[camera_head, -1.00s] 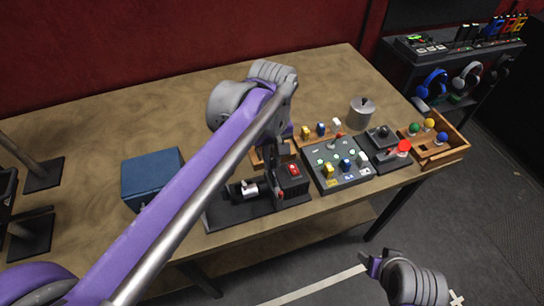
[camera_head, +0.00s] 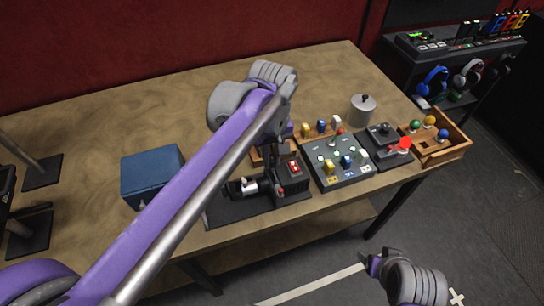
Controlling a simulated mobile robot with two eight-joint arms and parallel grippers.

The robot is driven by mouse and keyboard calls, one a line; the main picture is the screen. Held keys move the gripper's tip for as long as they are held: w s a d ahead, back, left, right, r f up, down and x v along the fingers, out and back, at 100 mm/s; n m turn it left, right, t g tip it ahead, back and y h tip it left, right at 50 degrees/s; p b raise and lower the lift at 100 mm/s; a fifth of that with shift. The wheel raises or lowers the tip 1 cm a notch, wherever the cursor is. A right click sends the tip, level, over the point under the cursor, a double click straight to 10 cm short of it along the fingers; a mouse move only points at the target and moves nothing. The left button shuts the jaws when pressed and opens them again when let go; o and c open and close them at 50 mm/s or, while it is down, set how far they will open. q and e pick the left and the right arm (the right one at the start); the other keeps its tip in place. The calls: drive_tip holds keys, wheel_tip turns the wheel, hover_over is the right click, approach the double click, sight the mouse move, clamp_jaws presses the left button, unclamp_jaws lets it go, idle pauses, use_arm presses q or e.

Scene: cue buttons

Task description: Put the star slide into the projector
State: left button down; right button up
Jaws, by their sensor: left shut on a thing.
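The projector (camera_head: 235,211) is a dark device on a black base near the table's front edge, with a silver lens barrel (camera_head: 243,187). A dark box with a red switch (camera_head: 293,168) is at its right end. My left gripper (camera_head: 274,182) reaches down over the projector, between the barrel and the switch box. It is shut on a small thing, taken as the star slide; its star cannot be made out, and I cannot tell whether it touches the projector. My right gripper (camera_head: 370,264) is low at the front, off the table; its fingers are too small to judge.
A blue box (camera_head: 152,174) stands left of the projector. To the right are a button panel (camera_head: 338,174), a joystick box (camera_head: 383,150), a lidded grey pot (camera_head: 362,109) and a wooden tray (camera_head: 452,154) with coloured balls. The table's back left is clear.

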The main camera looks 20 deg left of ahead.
use_arm(q)
drive_tip(key=shift+f+b, duration=0.85)
drive_tip(key=shift+f, duration=0.75)
use_arm(e)
drive_tip(key=shift+s+f, duration=0.15)
drive_tip(key=shift+f, duration=0.4)
drive_tip(key=shift+s+f, duration=0.15)
drive_tip(key=shift+f, duration=0.35)
use_arm(q)
drive_tip(key=c, duration=0.6)
unclamp_jaws()
drive_tip(key=shift+r+p, duration=2.2)
drive_tip(key=shift+r, duration=1.35)
use_arm(e)
wheel_tip(320, 180, up, 6)
drive_tip(key=w, duration=0.2)
drive_tip(key=shift+f, duration=0.15)
use_arm(q)
drive_tip(key=shift+s+f, duration=0.1)
use_arm(e)
drive_tip(key=shift+s, duration=0.1)
